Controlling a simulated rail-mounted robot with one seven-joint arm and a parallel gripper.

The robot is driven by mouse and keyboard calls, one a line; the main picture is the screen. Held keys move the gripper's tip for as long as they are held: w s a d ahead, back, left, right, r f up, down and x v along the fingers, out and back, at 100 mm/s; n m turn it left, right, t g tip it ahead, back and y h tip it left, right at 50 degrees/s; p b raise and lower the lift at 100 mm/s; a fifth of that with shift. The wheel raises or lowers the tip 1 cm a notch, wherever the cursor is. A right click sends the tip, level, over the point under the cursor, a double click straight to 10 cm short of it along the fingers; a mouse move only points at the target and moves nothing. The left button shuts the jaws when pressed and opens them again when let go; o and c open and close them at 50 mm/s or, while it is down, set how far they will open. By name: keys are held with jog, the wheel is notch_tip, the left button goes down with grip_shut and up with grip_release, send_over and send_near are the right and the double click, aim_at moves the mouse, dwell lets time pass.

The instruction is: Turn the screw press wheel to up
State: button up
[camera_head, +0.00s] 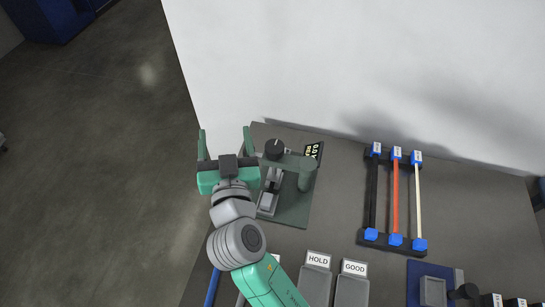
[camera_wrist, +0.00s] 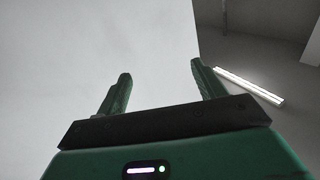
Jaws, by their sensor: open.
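The screw press (camera_head: 306,172) is a grey-green stand on a flat base at the left end of the table. Its wheel is a small black round knob (camera_head: 274,149) on top, with a pale mark on it. My gripper (camera_head: 225,136) is open and empty, its two green fingers apart. In the head view it is just left of the knob, with the right finger close to it; I cannot tell whether they touch. The wrist view shows the open fingers (camera_wrist: 158,85) against the wall and ceiling, and no press.
A rack (camera_head: 378,240) with black, orange and white cable samples stands to the right. Trays labelled HOLD (camera_head: 315,280) and GOOD (camera_head: 352,290) are at the front. A white wall (camera_head: 350,70) stands behind the table.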

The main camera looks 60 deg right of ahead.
aim_at(275, 156)
jog(key=s+d+f+g+b, duration=0.1)
jog(key=s+d+f, duration=0.1)
jog(key=f, duration=0.3)
jog(key=s+d+f+m+g, duration=0.1)
jog(key=s+d+f, duration=0.1)
jog(key=f, duration=0.4)
jog(key=s+d+f+g+h+b, duration=0.1)
jog(key=s+d+f+g, duration=0.1)
jog(key=s+f, duration=0.2)
jog(key=shift+f+b, duration=0.35)
jog(key=shift+f, duration=0.35)
jog(key=shift+w+d+r, duration=0.1)
jog(key=shift+w+d, duration=0.1)
jog(key=shift+d, duration=0.15)
jog(key=x, duration=0.7)
jog(key=shift+r, duration=0.15)
jog(key=c, duration=1)
jog(key=shift+o, duration=0.2)
jog(key=shift+p, duration=0.3)
jog(key=shift+t, duration=0.3)
